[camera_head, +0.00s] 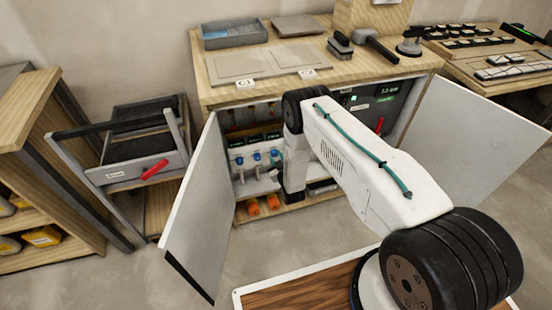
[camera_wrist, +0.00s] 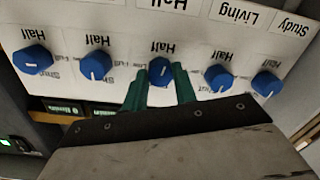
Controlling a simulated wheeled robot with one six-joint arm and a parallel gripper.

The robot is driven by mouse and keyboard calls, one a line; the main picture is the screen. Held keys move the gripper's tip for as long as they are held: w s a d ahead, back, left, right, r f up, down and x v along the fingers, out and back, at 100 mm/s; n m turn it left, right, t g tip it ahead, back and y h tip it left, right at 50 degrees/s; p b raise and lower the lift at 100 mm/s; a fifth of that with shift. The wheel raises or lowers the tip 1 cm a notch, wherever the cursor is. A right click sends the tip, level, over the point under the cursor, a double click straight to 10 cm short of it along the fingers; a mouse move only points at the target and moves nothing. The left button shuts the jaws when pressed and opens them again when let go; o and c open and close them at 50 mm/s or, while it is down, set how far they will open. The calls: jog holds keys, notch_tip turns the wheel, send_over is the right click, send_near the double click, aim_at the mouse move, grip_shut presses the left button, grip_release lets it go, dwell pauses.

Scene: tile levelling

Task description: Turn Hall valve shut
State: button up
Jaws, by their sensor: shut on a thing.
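In the wrist view, the Hall valve (camera_wrist: 160,68) is a blue round knob with a white pointer mark, in the middle of a row of like knobs. The upside-down label Hall (camera_wrist: 166,5) is at the top edge above it. My gripper (camera_wrist: 160,76) has its two green fingers on either side of this knob and is shut on it.
Neighbouring blue knobs (camera_wrist: 95,65) and (camera_wrist: 219,78) sit close on both sides of my fingers. The white cabinet doors, left (camera_head: 200,215) and right (camera_head: 470,140), stand open around my arm. The wooden worktop (camera_head: 225,95) lies above the cabinet.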

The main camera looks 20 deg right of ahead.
jog(key=n, duration=0.6)
jog(key=shift+a+n+h, duration=0.1)
jog(key=shift+n+h, duration=0.3)
jog(key=n, duration=0.7)
jog(key=shift+h, duration=0.3)
jog(key=n, duration=0.3)
jog(key=shift+t, duration=0.3)
jog(key=n, duration=0.7)
jog(key=shift+f+n, duration=0.1)
jog(key=shift+n, duration=0.2)
jog(key=shift+n+t, duration=0.3)
jog(key=shift+n, duration=1.6)
